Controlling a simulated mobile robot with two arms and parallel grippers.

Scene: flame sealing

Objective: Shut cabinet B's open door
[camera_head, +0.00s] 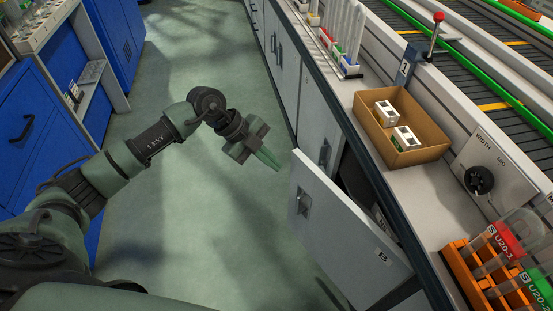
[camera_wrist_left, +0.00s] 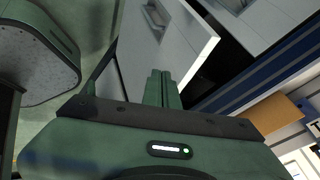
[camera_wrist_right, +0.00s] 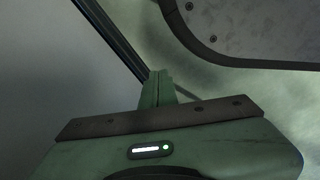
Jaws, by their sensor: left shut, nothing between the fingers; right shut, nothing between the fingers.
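Cabinet B's door (camera_head: 335,228) is a light grey panel with a recessed handle and a "B" label. It stands swung out from the counter front, and a dark interior (camera_head: 358,180) shows behind it. My left gripper (camera_head: 269,158) is shut and empty, just left of the door's far top corner; a small gap seems to show. In the left wrist view its fingers (camera_wrist_left: 163,88) are together in front of the door (camera_wrist_left: 160,45) and its handle. My right gripper (camera_wrist_right: 158,87) is outside the head view; its wrist view shows it shut and empty.
A cardboard box (camera_head: 408,128) with white parts and an orange tube rack (camera_head: 490,285) stand on the counter (camera_head: 432,195). Closed cabinet fronts (camera_head: 285,62) continue beyond the open door. Blue cabinets (camera_head: 35,125) line the left. The green floor (camera_head: 195,220) between is clear.

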